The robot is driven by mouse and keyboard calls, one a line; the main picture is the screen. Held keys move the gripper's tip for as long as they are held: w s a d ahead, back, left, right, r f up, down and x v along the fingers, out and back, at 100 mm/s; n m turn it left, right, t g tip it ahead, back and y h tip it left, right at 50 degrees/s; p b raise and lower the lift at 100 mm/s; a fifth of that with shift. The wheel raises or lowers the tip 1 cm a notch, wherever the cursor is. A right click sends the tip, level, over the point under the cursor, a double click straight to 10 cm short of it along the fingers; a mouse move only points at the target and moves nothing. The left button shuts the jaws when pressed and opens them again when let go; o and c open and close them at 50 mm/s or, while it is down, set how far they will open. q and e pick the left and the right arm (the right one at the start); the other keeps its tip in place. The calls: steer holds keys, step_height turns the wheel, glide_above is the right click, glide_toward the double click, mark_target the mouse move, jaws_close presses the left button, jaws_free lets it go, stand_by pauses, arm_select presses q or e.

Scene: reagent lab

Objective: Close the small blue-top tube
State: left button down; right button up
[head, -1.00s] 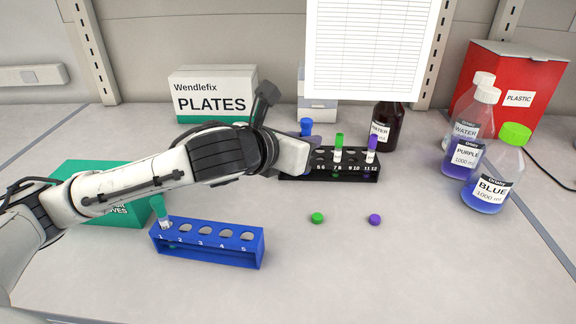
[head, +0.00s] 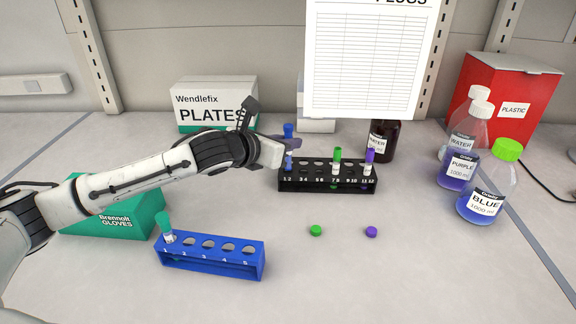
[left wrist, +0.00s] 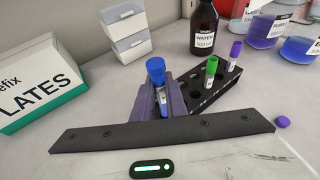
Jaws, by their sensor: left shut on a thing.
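My left gripper (head: 288,143) is shut at the left end of the black rack (head: 328,188). A blue cap (head: 288,130) stands up between its fingertips; it looks large in the left wrist view (left wrist: 155,68). Directly below is the small blue-top tube (head: 289,161), upright in the rack near holes 1 and 2. Its pale label (left wrist: 162,102) shows between the purple fingers in the left wrist view. The fingers hide the join, so I cannot tell whether cap and tube touch. My right gripper is not in view.
A green-top tube (head: 337,155) and a purple-top tube (head: 369,157) stand farther right in the rack. Loose green (head: 316,231) and purple (head: 371,232) caps lie in front. A blue rack (head: 215,267) stands nearer me. A brown bottle (head: 384,141) stands behind the rack.

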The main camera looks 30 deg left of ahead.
mark_target(288, 167)
arm_select(q)
steer(key=shift+f, duration=0.65)
steer(key=shift+f, duration=1.85)
steer(key=shift+f, duration=0.1)
steer(key=c, duration=1.8)
jaws_free()
steer(key=shift+f, duration=0.1)
steer(key=shift+o, duration=0.2)
